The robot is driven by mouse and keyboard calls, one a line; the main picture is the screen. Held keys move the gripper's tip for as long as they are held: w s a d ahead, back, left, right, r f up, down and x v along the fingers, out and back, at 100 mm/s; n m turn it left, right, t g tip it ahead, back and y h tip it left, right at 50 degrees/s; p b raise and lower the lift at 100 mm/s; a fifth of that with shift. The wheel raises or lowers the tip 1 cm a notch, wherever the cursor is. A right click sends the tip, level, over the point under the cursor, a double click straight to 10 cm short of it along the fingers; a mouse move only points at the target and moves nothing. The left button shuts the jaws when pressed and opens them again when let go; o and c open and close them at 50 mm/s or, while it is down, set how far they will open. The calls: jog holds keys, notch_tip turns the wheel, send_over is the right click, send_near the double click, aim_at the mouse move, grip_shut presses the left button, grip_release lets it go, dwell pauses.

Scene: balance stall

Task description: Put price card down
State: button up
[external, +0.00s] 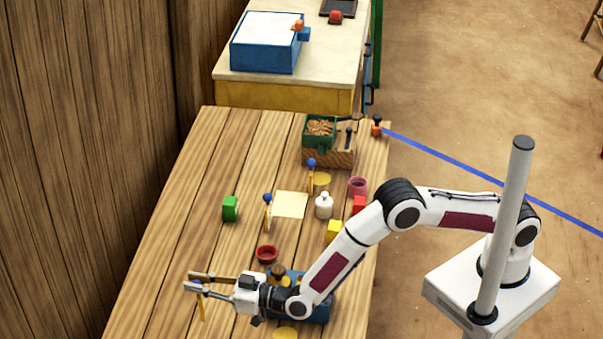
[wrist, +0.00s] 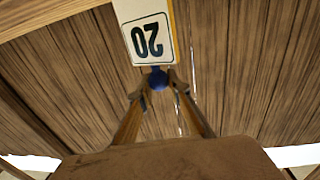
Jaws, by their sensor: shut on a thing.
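My gripper (external: 189,281) is at the left end of my outstretched arm, over the near part of the wooden table. In the wrist view my gripper (wrist: 157,86) is shut on the blue ball knob (wrist: 158,79) of a price card (wrist: 148,38). The card is white with a yellowish edge and reads "20", upside down in that view. In the external view the price card (external: 202,308) shows as a thin yellow strip below the fingers. I cannot tell whether its foot touches the table. Two similar blue-knobbed cards stand farther back, one left (external: 267,213) and one right (external: 311,177).
A red bowl (external: 267,254), green block (external: 230,208), pale sheet (external: 290,205), white bottle (external: 324,205) and yellow block (external: 335,231) are on the table (external: 170,240). A blue item (external: 318,312) is partly behind my wrist. The table's left side is mostly clear.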

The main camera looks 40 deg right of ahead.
aim_at(199, 296)
jog(key=shift+f, duration=0.35)
jog(key=shift+f, duration=0.1)
jog(key=shift+f, duration=1.8)
jog(key=shift+f, duration=0.15)
jog(key=o, duration=1)
jog(key=shift+c, duration=0.2)
jog(key=shift+r, duration=0.2)
jog(key=v, duration=1.2)
